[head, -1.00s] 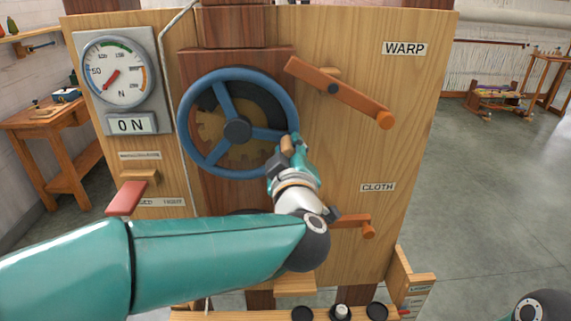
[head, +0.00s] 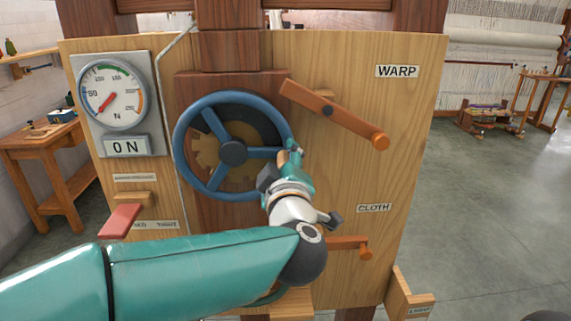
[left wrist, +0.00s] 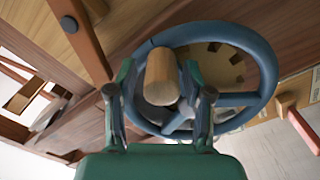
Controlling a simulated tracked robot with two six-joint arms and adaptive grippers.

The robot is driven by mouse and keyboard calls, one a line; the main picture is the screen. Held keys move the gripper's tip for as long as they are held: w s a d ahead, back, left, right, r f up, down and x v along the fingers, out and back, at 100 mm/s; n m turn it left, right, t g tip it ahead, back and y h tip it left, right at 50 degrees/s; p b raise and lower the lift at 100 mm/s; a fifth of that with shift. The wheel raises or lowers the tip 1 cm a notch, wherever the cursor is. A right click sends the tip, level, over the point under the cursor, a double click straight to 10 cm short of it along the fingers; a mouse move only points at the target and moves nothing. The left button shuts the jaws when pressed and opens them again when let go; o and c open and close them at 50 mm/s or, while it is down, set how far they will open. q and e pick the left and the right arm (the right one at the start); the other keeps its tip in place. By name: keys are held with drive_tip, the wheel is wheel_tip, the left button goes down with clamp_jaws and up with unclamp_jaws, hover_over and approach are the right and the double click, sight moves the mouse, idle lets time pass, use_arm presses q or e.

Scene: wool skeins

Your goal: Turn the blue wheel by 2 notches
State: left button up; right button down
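The blue wheel (head: 181,124) is mounted upright on the wooden panel, with blue spokes, a dark hub and a toothed wooden disc behind it. My left gripper (head: 289,156) is at the wheel's right rim, its arm crossing low in front of the panel. In the left wrist view, the wheel (left wrist: 262,62) fills the upper middle. Its wooden knob (left wrist: 160,78) stands between the two fingers of my left gripper (left wrist: 158,72), which look closed around it; the exact contact is partly hidden. My right gripper is out of view.
A red lever (head: 120,221) stands out at lower left. Open floor lies right.

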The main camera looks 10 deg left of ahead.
use_arm(q)
drive_tip(key=shift+d+f, duration=0.2)
drive_tip(key=shift+s, duration=0.1)
drive_tip(key=v, duration=1.1)
drive_tip(key=shift+s, duration=0.35)
